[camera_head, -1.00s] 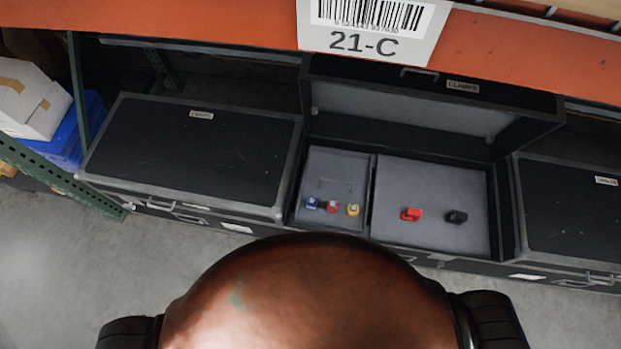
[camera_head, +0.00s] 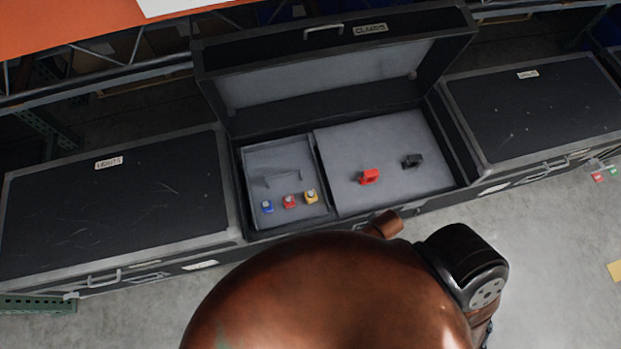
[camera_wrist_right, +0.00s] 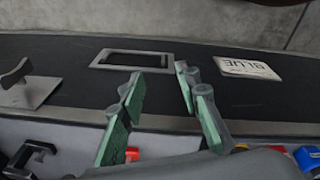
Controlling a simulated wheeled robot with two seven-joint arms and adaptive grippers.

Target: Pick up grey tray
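The grey tray (camera_head: 262,206) is the shallow left compartment inside the open black case (camera_head: 238,233). It has a thin wire handle (camera_head: 283,178). Blue (camera_head: 267,206), red (camera_head: 289,201) and yellow (camera_head: 311,196) small pieces sit in a row in it. My right gripper (camera_wrist_right: 160,95) shows only in the right wrist view, with its two green-padded fingers apart and nothing between them. It is over the case's front side, with coloured pieces showing at the bottom of that view. My left gripper is in neither view.
A grey panel (camera_head: 400,190) beside the tray bears a red clamp (camera_head: 369,176) and a black clamp (camera_head: 413,161). The raised lid (camera_head: 330,85) stands behind. Closed cases flank it at left (camera_head: 120,205) and right (camera_head: 540,110).

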